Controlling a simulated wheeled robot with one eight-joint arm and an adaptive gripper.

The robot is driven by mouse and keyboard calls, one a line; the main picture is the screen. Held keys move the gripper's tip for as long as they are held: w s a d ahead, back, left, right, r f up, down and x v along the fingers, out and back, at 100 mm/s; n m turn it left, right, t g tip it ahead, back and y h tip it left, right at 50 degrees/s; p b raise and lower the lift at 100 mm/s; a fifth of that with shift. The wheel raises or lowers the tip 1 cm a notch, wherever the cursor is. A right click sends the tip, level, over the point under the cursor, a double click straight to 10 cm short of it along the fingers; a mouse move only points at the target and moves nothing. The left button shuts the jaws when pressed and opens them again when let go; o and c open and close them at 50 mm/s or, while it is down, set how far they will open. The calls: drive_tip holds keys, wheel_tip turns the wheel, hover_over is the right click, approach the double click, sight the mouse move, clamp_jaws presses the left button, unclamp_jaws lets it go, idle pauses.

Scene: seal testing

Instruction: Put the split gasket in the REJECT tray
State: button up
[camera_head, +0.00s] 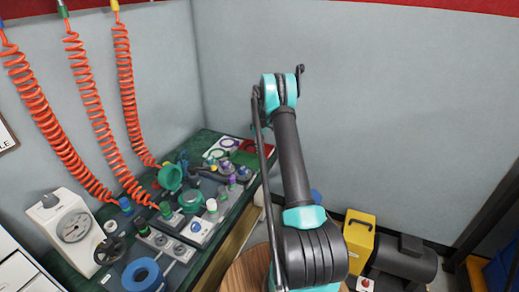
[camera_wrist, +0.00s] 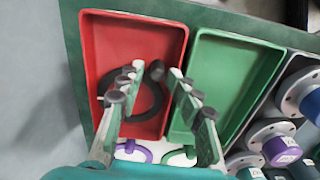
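The split gasket (camera_wrist: 157,97) is a dark ring lying in the red tray (camera_wrist: 95,38), which I take to be the REJECT tray; no label is readable. A dark rounded bit shows at the ring's upper right, and the fingers cover part of the ring. My gripper (camera_wrist: 155,80) is open above the red tray, its two fingers apart with nothing clasped between them. The red tray also shows in the head view (camera_head: 258,147) at the bench's far end, where my gripper cannot be made out.
A green tray (camera_wrist: 235,70) stands right of the red one. A purple ring (camera_wrist: 132,153) and a green ring (camera_wrist: 180,156) lie below the trays. Flanged fittings (camera_wrist: 281,150) crowd the right. In the head view, a dial gauge (camera_head: 75,225) and coiled red hoses (camera_head: 88,95) stand left.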

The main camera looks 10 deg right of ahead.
drive_tip(key=shift+r, duration=0.15)
wheel_tip(320, 180, up, 6)
drive_tip(key=shift+f, duration=0.1)
drive_tip(key=s+a+r+n, duration=0.1)
drive_tip(key=s+a+r, duration=0.6)
drive_tip(key=a, duration=0.4)
drive_tip(key=s+a+r+n, duration=0.2)
drive_tip(key=s+a+r, duration=0.4)
drive_tip(key=a, duration=0.5)
wheel_tip(320, 180, up, 2)
drive_tip(key=shift+s+r, duration=0.1)
drive_tip(key=shift+s, duration=0.25)
drive_tip(key=s+d+m+t, duration=0.2)
drive_tip(key=s+d+m, duration=0.35)
drive_tip(key=s, duration=0.75)
drive_tip(key=s+d+m+t, duration=0.1)
drive_tip(key=s+d+m, duration=0.4)
drive_tip(key=s, duration=0.9)
drive_tip(key=s+d+f+m+t, duration=0.1)
drive_tip(key=s+d+f+m, duration=0.1)
drive_tip(key=s, duration=0.9)
wheel_tip(320, 180, down, 2)
drive_tip(key=shift+s+d+f, duration=0.1)
drive_tip(key=shift+s+d, duration=0.3)
drive_tip(key=shift+d, duration=0.05)
